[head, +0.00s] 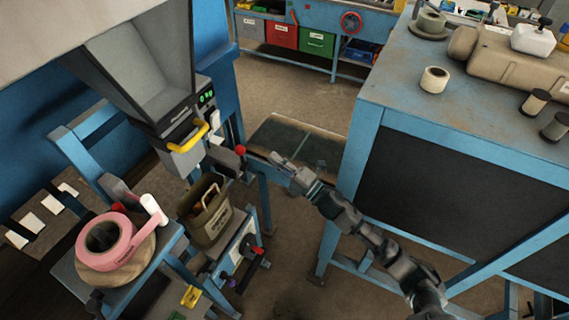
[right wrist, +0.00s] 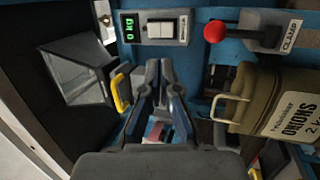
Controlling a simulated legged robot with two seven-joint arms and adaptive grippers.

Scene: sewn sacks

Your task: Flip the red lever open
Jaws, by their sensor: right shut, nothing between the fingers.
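The red lever has a round red knob (head: 240,150) and, in the head view, stands on the blue machine frame just left of my right gripper. My right gripper (head: 278,159) is shut and empty, apart from the knob. Its fingers (right wrist: 160,75) show in the middle of the right wrist view, left of and below the knob. My left gripper is not in view.
A yellow handle (head: 187,138) is on the chute. An olive onion sack (head: 208,212) is below the lever. Pink tape (head: 103,240) lies on a stand at lower left. A blue-framed workbench (head: 397,80) is at right. Open floor (head: 290,92) lies behind.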

